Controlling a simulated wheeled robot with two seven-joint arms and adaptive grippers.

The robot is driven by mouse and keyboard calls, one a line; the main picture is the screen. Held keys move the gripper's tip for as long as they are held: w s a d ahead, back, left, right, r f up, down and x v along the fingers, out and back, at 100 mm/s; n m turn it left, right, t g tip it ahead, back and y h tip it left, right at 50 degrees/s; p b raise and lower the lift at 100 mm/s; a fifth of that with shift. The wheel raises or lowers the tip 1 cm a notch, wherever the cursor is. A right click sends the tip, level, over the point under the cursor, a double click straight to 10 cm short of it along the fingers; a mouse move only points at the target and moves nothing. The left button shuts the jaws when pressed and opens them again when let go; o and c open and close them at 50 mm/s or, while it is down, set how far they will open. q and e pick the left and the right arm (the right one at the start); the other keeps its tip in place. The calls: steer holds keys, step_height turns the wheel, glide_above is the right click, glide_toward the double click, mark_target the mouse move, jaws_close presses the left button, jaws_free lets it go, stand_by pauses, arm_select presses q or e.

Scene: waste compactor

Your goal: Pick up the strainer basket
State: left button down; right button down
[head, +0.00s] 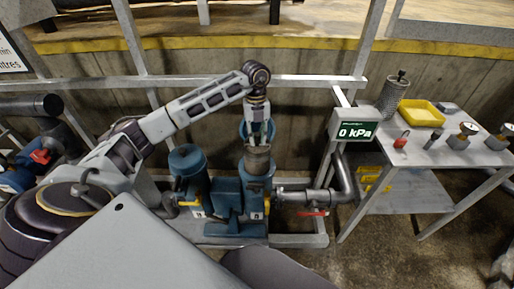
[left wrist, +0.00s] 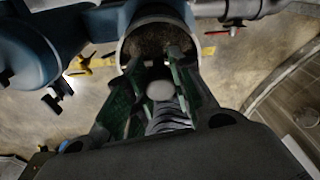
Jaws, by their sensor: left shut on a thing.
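My left gripper (head: 258,141) reaches down from above over the blue strainer housing (head: 257,184). It is shut on the top of the strainer basket (head: 258,161), a dull brown-grey cylinder that stands upright at the mouth of the housing. How much of the basket is inside the housing is hidden. In the left wrist view, the fingers (left wrist: 157,66) close around a pale rounded knob (left wrist: 160,90), with the basket's brown, dirty-looking interior (left wrist: 150,42) beyond. A second, perforated metal basket (head: 392,98) stands on the side table. My right gripper is not in view.
A display reading 0 kPa (head: 356,131) stands right of the housing. A pipe with a red-handled valve (head: 313,212) runs below it. The metal table (head: 427,153) holds a yellow tray (head: 421,113) and several small fittings. A rail (head: 305,82) crosses behind.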

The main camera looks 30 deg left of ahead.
arm_select(q)
step_height(320, 180, up, 14)
steer(key=p, duration=0.1)
steer(key=shift+r, duration=0.15)
stand_by(0.3)
stand_by(0.7)
